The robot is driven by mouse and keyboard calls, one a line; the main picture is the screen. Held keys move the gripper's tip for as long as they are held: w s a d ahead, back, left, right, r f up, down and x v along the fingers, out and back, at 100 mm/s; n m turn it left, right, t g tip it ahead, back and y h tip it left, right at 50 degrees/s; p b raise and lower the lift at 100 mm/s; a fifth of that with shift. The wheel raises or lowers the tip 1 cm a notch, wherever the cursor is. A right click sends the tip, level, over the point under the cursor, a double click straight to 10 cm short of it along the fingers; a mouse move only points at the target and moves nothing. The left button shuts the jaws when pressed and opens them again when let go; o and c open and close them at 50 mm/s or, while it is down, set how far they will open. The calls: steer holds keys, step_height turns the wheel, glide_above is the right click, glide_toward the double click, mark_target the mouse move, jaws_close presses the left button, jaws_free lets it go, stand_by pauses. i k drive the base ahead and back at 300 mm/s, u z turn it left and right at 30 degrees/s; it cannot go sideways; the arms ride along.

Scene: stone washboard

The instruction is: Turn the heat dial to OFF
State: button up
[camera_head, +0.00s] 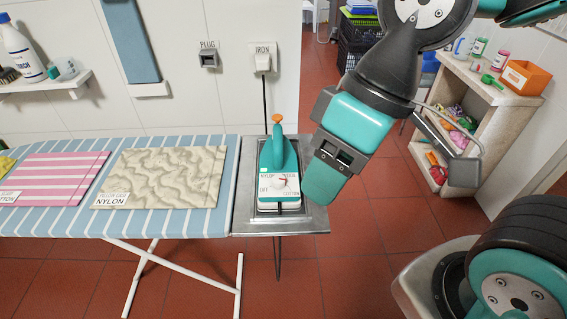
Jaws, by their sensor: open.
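The teal iron (269,153) with an orange knob on top rests on the grey metal stand at the right end of the ironing board. A white panel on its near end carries the heat dial (281,184). The panel has labels around the dial: OFF at lower left, NYLON at upper left, COTTON at lower right, and one at upper right that is hard to read. The dial's exact setting is too small to tell. My gripper (325,180) is open and empty, above and to the right of the iron, pointing down, apart from the dial.
The ironing board (225,190) holds a beige NYLON cloth (165,175) and a pink striped cloth (55,180). The iron's cord runs up to the wall socket marked IRON (263,60); a PLUG holder (208,58) is beside it. A shelf (510,130) stands right.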

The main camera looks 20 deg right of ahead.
mark_target(279, 181)
steer(key=k, duration=0.5)
steer(key=z, duration=1.1)
steer(key=i, duration=0.9)
steer(key=u, duration=1.15)
